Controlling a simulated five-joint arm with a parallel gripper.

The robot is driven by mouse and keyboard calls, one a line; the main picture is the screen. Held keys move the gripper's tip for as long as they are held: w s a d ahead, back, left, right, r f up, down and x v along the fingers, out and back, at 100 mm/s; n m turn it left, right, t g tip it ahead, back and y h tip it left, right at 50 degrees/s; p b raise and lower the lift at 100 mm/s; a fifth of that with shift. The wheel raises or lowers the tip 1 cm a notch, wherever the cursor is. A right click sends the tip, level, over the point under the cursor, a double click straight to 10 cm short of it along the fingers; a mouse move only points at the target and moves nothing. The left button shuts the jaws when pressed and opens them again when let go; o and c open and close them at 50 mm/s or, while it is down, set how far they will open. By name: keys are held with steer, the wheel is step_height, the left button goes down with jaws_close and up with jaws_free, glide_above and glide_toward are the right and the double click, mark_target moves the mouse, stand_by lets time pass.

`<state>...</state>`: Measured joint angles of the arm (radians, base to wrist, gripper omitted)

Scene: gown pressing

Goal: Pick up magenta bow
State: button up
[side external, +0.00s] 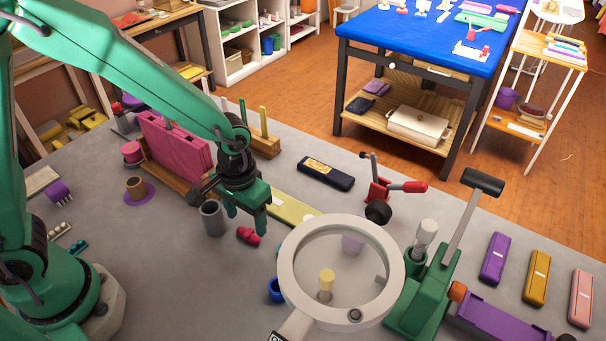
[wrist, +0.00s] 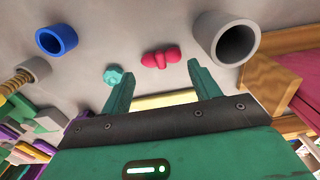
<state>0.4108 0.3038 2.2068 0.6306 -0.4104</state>
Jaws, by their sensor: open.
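The magenta bow (side external: 248,235) lies on the grey tabletop in the side external view, just below the fingertips of my gripper (side external: 246,220). In the wrist view the bow (wrist: 161,57) shows beyond and between the two green fingers of my gripper (wrist: 157,72), nearer the right finger. The fingers are apart and nothing is between them. The side view does not clearly show how high the fingertips are above the table.
A grey cup (side external: 213,218) stands just left of the bow. A blue cup (side external: 276,289) and a large ring magnifier (side external: 297,285) are at the right front. A magenta slab (side external: 175,148) stands behind left. A dark case (side external: 326,174) lies behind right.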

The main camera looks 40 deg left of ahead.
mark_target(248, 232)
steer(key=shift+f, duration=2.05)
steer(key=shift+c, duration=0.4)
steer(key=c, duration=0.5)
